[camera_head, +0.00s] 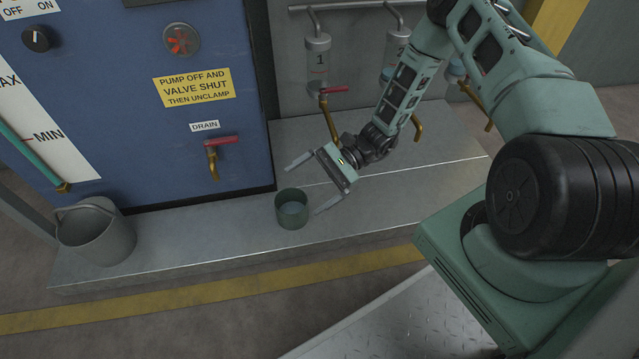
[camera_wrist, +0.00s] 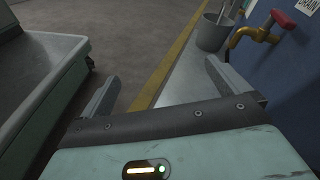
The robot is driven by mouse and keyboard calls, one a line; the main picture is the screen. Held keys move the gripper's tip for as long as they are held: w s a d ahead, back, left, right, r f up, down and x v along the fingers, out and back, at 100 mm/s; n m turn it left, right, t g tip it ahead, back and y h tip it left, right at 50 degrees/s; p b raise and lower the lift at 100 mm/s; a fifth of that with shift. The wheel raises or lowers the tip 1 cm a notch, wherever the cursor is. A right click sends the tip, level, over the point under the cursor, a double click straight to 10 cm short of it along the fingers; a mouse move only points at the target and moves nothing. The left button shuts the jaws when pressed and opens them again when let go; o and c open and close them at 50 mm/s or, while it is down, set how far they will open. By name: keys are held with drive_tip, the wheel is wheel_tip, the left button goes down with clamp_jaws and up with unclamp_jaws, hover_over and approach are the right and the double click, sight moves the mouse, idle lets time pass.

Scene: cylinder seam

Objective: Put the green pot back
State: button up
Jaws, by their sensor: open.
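The green pot (camera_head: 291,214) stands upright on the metal ledge, near its front edge, in the head view. Its open top shows a bluish-grey surface inside. My gripper (camera_head: 305,187) is open and empty, with its fingers spread and pointing left. In the head view one fingertip shows above the pot and the other close to its right side; I cannot tell whether they touch it. The wrist view shows both open fingers (camera_wrist: 162,70) with nothing between them. The pot does not show in that view.
A grey bucket (camera_head: 97,238) stands at the ledge's left end. A drain tap (camera_head: 213,158) with a red handle juts from the blue cabinet (camera_head: 120,110). Numbered taps, including one under cylinder 1 (camera_head: 318,58), hang behind my gripper. The ledge (camera_head: 200,235) is clear between bucket and pot.

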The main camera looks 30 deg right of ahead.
drive_tip(key=s+a+r+n+h, duration=0.4)
drive_tip(key=s+r+n+h, duration=0.3)
drive_tip(key=r, duration=0.6)
drive_tip(key=s+a+r+n+h, duration=0.4)
drive_tip(key=s+r+n+h, duration=0.3)
drive_tip(key=s+r+n, duration=0.5)
drive_tip(key=shift+s+a+r+n+t+h, duration=0.2)
drive_tip(key=shift+r+n+t+h, duration=0.3)
drive_tip(key=shift+n, duration=0.5)
drive_tip(key=shift+r, duration=0.1)
